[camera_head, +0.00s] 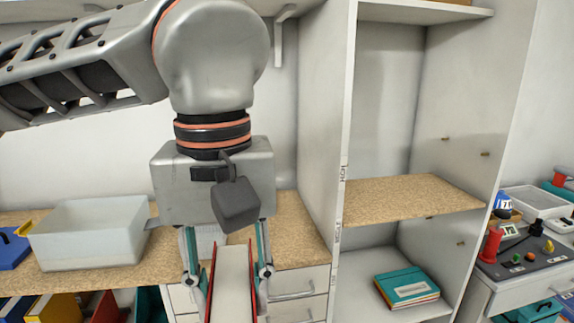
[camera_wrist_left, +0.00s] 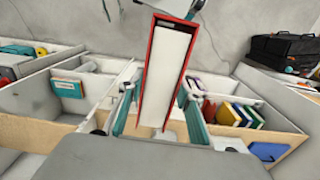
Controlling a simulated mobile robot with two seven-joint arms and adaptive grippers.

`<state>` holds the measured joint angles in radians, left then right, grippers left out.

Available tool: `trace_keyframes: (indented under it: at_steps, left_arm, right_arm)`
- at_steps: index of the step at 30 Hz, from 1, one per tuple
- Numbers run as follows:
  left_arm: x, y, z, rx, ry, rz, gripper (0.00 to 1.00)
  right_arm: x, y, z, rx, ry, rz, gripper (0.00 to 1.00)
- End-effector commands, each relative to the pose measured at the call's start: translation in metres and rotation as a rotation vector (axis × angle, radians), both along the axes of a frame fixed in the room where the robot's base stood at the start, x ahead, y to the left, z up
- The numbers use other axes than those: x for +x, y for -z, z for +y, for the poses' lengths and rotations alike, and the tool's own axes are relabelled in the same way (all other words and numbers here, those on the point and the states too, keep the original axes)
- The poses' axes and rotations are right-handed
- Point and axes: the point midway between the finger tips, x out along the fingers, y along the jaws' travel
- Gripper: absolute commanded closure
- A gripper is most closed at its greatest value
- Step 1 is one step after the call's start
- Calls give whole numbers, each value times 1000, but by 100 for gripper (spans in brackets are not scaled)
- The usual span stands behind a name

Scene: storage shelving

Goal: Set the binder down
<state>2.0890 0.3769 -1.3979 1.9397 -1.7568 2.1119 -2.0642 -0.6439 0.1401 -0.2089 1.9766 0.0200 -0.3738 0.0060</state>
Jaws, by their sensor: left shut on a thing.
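A red binder (camera_head: 233,290) with a broad pale page edge is held upright in my left gripper (camera_head: 229,272), low in the middle of the head view. The fingers press on both red covers. Its lower end runs out of the head picture, so I cannot tell whether it touches anything. In the left wrist view the binder (camera_wrist_left: 167,65) stands between the two teal-and-grey fingers of the left gripper (camera_wrist_left: 160,105). My right gripper is not in view.
A tall shelf unit stands to the right; its middle shelf (camera_head: 400,198) is bare. A teal book stack (camera_head: 407,288) lies on the lower shelf. A translucent bin (camera_head: 90,235) sits on the worktop at left. Several coloured binders (camera_head: 55,308) stand below it. A side table (camera_head: 525,260) holds small items.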

Motion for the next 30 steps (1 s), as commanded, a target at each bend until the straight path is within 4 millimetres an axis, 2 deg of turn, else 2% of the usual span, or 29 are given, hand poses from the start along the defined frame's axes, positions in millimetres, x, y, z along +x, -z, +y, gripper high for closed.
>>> trace_keyframes:
  at_steps: [8,14,17,22,27,30]
  left_arm:
    - [28,25,18,-13,7,-7,100]
    - [55,56,40,-20,21,-13,100]
    - [70,78,57,-21,31,-16,100]
    - [94,127,96,-17,58,-15,100]
    - [105,179,137,-7,99,-10,100]
    - [107,203,156,-2,121,-6,100]
  right_arm:
    - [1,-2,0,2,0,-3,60]
    - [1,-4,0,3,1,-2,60]
    - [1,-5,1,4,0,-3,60]
    - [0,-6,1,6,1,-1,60]
    - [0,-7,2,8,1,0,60]
    - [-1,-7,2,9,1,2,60]
